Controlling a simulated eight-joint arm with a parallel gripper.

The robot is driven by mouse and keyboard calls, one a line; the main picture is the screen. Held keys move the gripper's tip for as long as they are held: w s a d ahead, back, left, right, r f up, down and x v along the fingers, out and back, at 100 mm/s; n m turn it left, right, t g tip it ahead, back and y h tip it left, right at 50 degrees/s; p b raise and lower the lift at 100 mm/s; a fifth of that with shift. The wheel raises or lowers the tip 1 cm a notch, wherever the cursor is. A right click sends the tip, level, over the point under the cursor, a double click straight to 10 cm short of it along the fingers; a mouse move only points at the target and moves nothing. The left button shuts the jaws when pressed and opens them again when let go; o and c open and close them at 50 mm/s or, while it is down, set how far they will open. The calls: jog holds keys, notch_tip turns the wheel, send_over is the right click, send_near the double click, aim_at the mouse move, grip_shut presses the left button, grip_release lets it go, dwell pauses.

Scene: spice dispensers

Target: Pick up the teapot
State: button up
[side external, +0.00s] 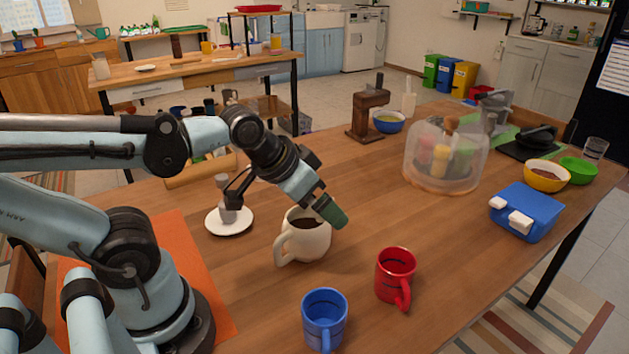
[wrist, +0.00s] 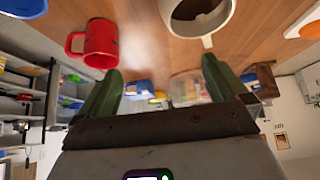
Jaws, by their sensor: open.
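A cream pot (side external: 308,243) with a looped handle and dark brown liquid inside stands upright on the wooden table. It is the most teapot-like thing in view; I see no spout or lid. In the wrist view the cream pot (wrist: 209,24) is at the top edge, partly cut off. My gripper (side external: 332,211) is tilted downward beside the pot's right rim and overlaps it in the picture; I cannot tell if they touch. In the wrist view my gripper (wrist: 163,84) has its green fingers spread apart with nothing between them.
A red mug (side external: 394,277) and a blue mug (side external: 324,318) stand in front of the pot. A white saucer (side external: 229,229) bearing a grey object is to its left. A clear dome (side external: 420,168), blue box (side external: 524,216) and yellow bowl (side external: 546,181) are farther right.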

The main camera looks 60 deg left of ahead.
jog(key=shift+c, duration=0.3)
jog(key=c, duration=1.2)
jog(key=shift+c, duration=0.2)
jog(key=m+g, duration=0.7)
jog(key=m, duration=0.5)
send_over(279, 266)
jog(key=shift+w+a+f, duration=0.1)
jog(key=shift+a+f, duration=0.2)
jog(key=shift+f, duration=6)
